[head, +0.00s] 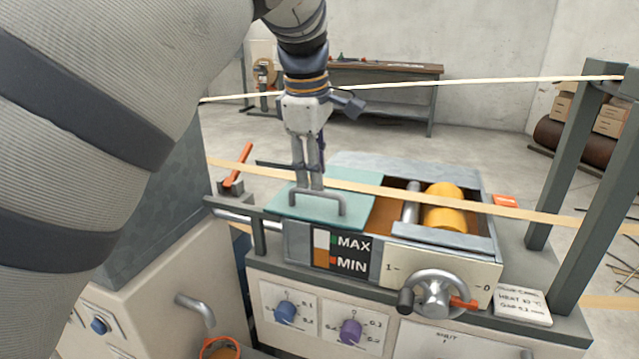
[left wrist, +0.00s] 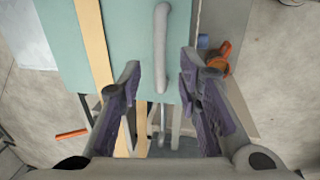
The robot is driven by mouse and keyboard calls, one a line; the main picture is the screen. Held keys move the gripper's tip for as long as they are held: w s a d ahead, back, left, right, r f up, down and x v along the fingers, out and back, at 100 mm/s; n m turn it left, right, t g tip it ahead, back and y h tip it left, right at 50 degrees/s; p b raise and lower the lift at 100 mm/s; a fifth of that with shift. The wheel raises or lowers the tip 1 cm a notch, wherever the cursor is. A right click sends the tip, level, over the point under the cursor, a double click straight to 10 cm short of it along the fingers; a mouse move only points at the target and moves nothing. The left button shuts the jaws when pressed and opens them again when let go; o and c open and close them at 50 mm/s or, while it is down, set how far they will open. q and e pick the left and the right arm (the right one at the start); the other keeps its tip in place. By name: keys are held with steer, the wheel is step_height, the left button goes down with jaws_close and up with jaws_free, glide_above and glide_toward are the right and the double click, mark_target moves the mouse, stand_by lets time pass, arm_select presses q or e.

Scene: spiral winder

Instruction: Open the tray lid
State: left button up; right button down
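The teal tray lid (head: 362,181) lies flat over the left part of the tray in the head view, and fills the upper middle of the left wrist view (left wrist: 130,45). Its grey bar handle (head: 330,197) stands along the near edge. My left gripper (head: 309,186) points down at the handle's left part. In the left wrist view, its two fingers (left wrist: 159,68) are spread apart, with the handle (left wrist: 161,30) between them in the picture. I see a gap on both sides, so the fingers are not closed on it. My right gripper is not in view.
A pale strip (head: 390,190) runs across above the lid, close behind the left gripper. Right of the lid are a brown bath (head: 385,215) and a yellow roller (head: 446,207). A handwheel (head: 437,293) is on the front. An orange-handled lever (head: 238,165) stands at left.

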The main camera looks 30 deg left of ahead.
mark_target(316, 193)
arm_select(q)
steer(key=f, duration=0.3)
steer(key=shift+w+f, duration=0.15)
steer(key=shift+w, duration=0.15)
jaws_close()
steer(key=shift+w+a, duration=0.1)
